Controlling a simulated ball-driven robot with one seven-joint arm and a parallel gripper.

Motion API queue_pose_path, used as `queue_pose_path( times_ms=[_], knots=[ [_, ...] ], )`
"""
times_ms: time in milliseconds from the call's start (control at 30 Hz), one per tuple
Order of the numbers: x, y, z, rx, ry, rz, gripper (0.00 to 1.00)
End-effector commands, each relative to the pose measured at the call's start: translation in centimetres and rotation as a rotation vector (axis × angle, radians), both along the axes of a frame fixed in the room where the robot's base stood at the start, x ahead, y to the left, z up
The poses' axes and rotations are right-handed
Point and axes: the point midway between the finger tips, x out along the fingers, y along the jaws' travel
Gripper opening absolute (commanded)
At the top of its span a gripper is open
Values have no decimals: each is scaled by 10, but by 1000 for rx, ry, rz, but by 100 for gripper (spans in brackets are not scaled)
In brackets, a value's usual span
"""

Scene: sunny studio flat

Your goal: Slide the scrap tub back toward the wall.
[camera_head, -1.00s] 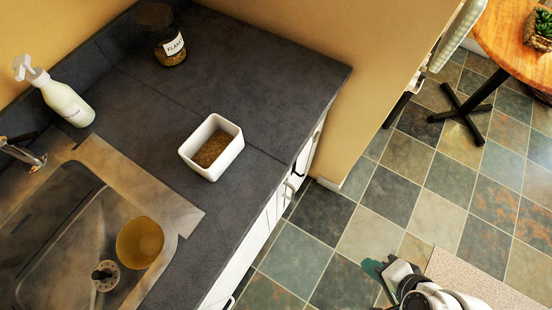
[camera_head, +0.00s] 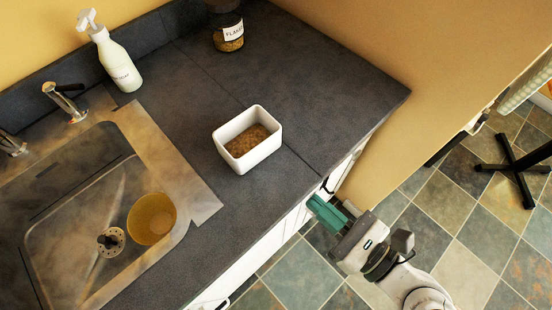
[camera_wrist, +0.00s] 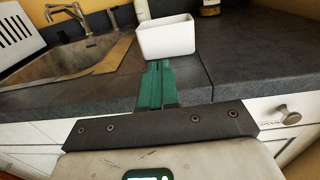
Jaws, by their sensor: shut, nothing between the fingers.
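The scrap tub is a white, open, rectangular tub (camera_head: 262,152) with brown crumbs inside. It stands upright on the dark countertop, to the right of the sink and nearer the front edge than the wall. In the wrist view the tub (camera_wrist: 167,40) is straight ahead, beyond my fingertips. My gripper (camera_head: 316,206) is at the counter's front edge, to the lower right of the tub and apart from it. Its green fingers (camera_wrist: 156,82) are shut together with nothing between them. The tub's far side is hidden in the wrist view.
A yellow bowl (camera_head: 152,218) sits in the sink (camera_head: 75,160). The dark countertop (camera_head: 195,85) behind the tub is clear.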

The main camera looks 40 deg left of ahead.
Motion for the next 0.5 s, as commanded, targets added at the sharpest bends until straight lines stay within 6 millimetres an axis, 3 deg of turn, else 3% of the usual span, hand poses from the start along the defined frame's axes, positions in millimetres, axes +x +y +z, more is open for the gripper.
queue_pose_path(
  times_ms=[500],
  knots=[
    [3, 94, 1, -3, -5, 4, 0]
  ],
)
